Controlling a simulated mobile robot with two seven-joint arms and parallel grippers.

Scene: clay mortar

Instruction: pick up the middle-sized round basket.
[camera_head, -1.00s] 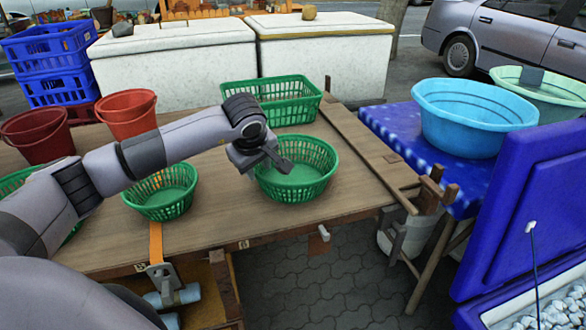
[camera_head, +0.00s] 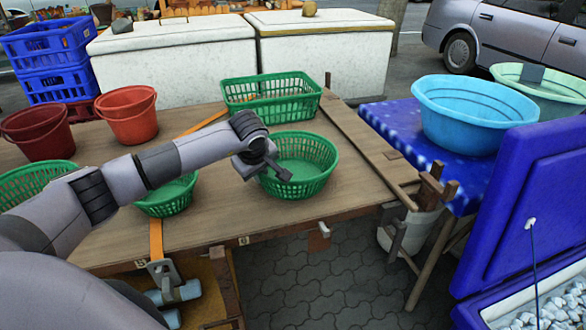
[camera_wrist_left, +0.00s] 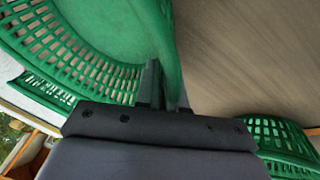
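The round green basket at the right (camera_head: 318,172) looks middle-sized; it stands upright on the wooden table. My left gripper (camera_head: 268,172) is down at its left rim. In the left wrist view, the wall of this basket (camera_wrist_left: 95,28) passes between the two close-set fingers of my left gripper (camera_wrist_left: 168,88), which look shut on it. The fingertips are partly hidden. A smaller round green basket (camera_head: 170,200) is partly behind my left arm. Another round green basket (camera_head: 35,180), seemingly larger, is at the left edge, partly hidden. My right gripper is not in view.
A rectangular green basket (camera_head: 270,98) stands behind on the table (camera_head: 235,215). Two red buckets (camera_head: 128,115) (camera_head: 38,133) are at the back left. A blue basin (camera_head: 472,115) is on a blue-covered table at the right. The table is bare around the right round basket.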

